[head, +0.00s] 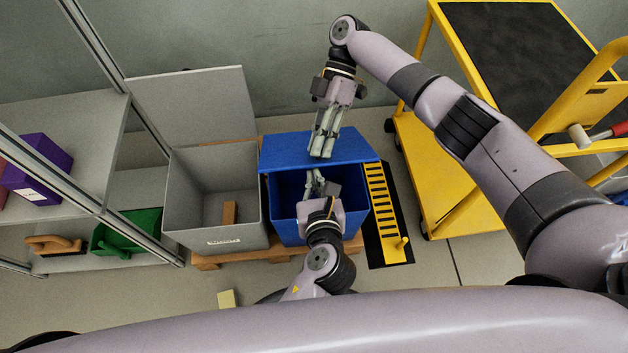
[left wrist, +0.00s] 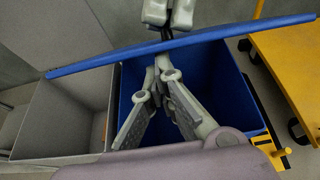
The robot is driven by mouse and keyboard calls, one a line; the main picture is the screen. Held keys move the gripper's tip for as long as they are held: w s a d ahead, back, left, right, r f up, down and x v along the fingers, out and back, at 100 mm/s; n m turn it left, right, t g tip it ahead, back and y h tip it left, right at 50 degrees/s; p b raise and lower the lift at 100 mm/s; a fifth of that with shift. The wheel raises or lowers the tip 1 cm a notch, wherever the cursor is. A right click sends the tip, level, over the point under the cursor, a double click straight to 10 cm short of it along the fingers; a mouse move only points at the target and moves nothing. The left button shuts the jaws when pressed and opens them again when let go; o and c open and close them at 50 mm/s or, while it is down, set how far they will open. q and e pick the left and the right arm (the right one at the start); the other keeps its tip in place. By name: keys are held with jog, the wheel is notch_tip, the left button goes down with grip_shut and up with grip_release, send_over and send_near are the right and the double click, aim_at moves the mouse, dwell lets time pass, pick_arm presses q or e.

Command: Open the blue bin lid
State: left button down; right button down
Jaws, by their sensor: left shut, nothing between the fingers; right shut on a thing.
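The blue bin (head: 285,222) stands beside a grey bin. Its blue lid (head: 280,153) is raised off the front of the opening, so the dark blue inside shows; in the left wrist view the lid (left wrist: 100,62) is seen nearly edge-on above the opening. My right gripper (head: 322,148) is above the lid, shut on it, and its fingers show at the lid's edge in the left wrist view (left wrist: 168,18). My left gripper (head: 315,180) is over the bin's opening, below the lid, shut and empty; its fingertips (left wrist: 163,72) are close to the lid's edge.
The grey bin (head: 190,218), its lid (head: 195,105) upright, holds a brown block (head: 229,213). A shelf rack (head: 70,190) stands left, a yellow cart (head: 430,175) right. A yellow slotted piece (head: 381,205) lies right of the bin. A small block (head: 227,299) lies on the floor.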

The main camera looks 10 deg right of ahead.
jog(key=c, duration=1.4)
grip_release()
jog(key=shift+s+f, duration=0.2)
jog(key=shift+f, duration=0.1)
pick_arm(q)
jog(key=shift+w+r, duration=0.3)
jog(key=shift+r, duration=0.3)
pick_arm(e)
jog(key=shift+d, duration=0.1)
